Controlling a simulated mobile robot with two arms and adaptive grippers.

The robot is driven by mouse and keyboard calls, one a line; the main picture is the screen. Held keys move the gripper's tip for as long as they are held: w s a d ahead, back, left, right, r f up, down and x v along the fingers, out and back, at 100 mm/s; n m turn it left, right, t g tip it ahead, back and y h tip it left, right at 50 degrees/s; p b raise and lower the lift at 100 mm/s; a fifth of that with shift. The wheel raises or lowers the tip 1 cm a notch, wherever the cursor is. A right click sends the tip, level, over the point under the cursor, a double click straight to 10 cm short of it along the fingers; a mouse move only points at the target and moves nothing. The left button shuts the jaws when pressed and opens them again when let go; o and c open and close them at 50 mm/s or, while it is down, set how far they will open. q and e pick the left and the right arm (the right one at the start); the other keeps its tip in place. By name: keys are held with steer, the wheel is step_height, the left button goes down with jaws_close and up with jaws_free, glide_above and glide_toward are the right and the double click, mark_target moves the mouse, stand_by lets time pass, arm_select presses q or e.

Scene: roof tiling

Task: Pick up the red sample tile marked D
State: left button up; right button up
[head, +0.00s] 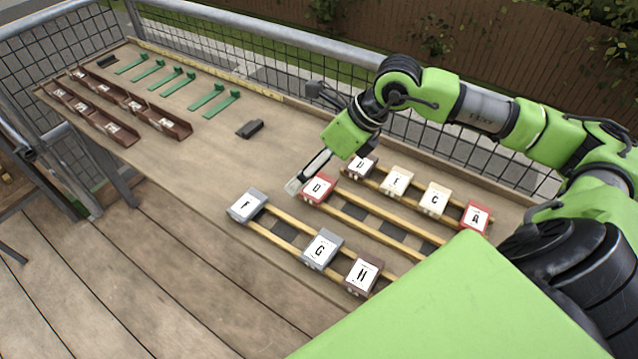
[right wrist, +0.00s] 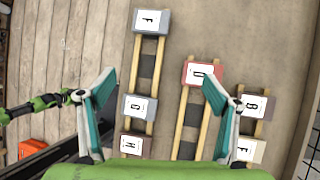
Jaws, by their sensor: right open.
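My right gripper (head: 295,186) is open and hangs just left of the tile in the head view.
Grey tiles F (head: 247,205) and G (head: 322,249) and brown tile H (head: 363,273) sit on the front rails. Dark tile B (head: 362,166), cream tiles E (head: 397,180) and C (head: 434,199), and red tile A (head: 475,217) sit behind. The table's middle left is mostly clear.

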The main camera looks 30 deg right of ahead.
steer(key=d+f+h, duration=0.1)
steer(key=d+h, duration=0.2)
steer(key=d, duration=0.5)
steer(key=b, duration=0.3)
glide_above(319, 187)
steer(key=s+d, duration=0.1)
steer(key=s, duration=0.1)
step_height(319, 187, down, 7)
steer(key=shift+s+r, duration=0.1)
steer(key=b+x, duration=0.2)
steer(key=x, duration=0.3)
steer(key=shift+f, duration=0.45)
steer(key=shift+r, duration=0.1)
steer(key=shift+s, duration=0.1)
steer(key=c, duration=1.3)
